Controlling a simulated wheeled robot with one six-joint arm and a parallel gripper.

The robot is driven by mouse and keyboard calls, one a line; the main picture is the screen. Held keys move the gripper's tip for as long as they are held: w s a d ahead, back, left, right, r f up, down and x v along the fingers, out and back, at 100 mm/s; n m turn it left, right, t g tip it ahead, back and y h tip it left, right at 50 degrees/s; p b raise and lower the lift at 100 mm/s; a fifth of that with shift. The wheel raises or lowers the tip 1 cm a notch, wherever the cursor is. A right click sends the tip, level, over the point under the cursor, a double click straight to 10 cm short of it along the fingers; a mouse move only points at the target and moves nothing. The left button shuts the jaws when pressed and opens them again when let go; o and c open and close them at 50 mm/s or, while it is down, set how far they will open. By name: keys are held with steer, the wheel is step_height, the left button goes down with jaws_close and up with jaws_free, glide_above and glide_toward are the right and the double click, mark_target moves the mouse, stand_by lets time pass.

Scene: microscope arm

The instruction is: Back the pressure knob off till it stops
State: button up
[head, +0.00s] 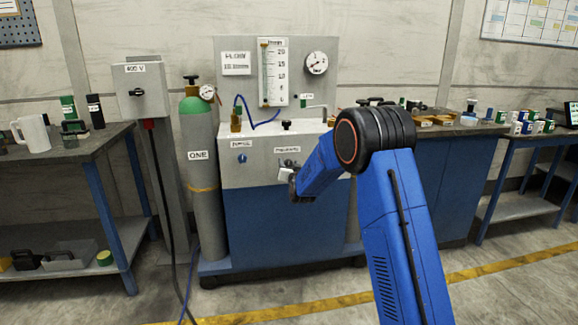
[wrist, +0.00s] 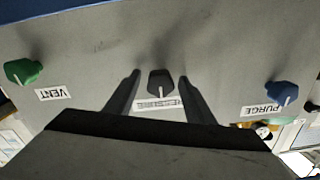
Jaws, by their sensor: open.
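The pressure knob (wrist: 160,83) is a small dark knob with a pale pointer mark, on the grey panel in the middle of the wrist view. Its label (wrist: 158,105) is upside down there and partly hidden. My gripper (wrist: 158,76) is open, with one dark finger on each side of the knob and a gap at both sides. I cannot tell how far the fingertips reach along it. In the head view my gripper (head: 291,180) is at the panel front, just below the pressure label (head: 287,149); the knob is hard to make out there.
In the wrist view a green vent knob (wrist: 23,71) is at the left and a blue purge knob (wrist: 282,93) at the right, both clear of the fingers. A grey gas cylinder (head: 205,190) stands left of the cabinet (head: 285,225). A gauge (head: 316,64) is above.

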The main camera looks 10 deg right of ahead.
steer(key=shift+c, duration=0.3)
steer(key=c, duration=1)
